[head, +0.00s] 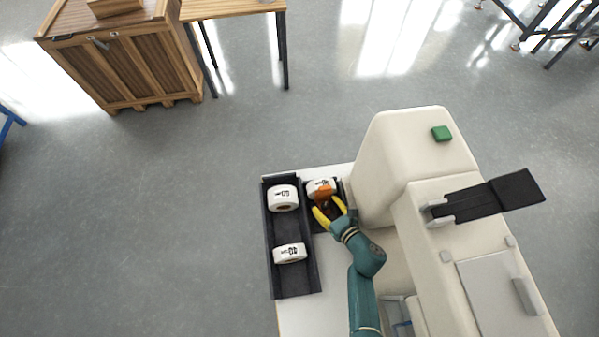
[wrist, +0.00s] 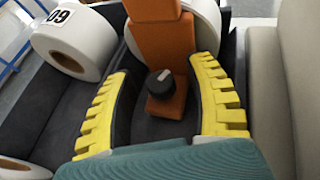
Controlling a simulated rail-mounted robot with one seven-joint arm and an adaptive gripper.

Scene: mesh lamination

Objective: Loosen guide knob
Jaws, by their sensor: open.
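The guide knob (wrist: 159,82) is a small dark knob with a light mark on top. It sits on an orange guide bracket (wrist: 165,45) in the wrist view. The orange bracket (head: 323,194) also shows in the head view, in front of a white roll. My gripper (wrist: 163,95) is open, with its yellow toothed fingers on either side of the knob and bracket, apart from the knob. In the head view my gripper (head: 327,212) is around the lower end of the bracket. The knob is too small or hidden to make out there.
A dark tray (head: 295,285) left of my gripper holds two white rolls, an upper one (head: 283,198) and a lower one (head: 290,253). A large cream machine (head: 405,150) with a green button (head: 441,133) stands close on the right. A wooden cabinet (head: 125,65) stands far left; open floor lies between.

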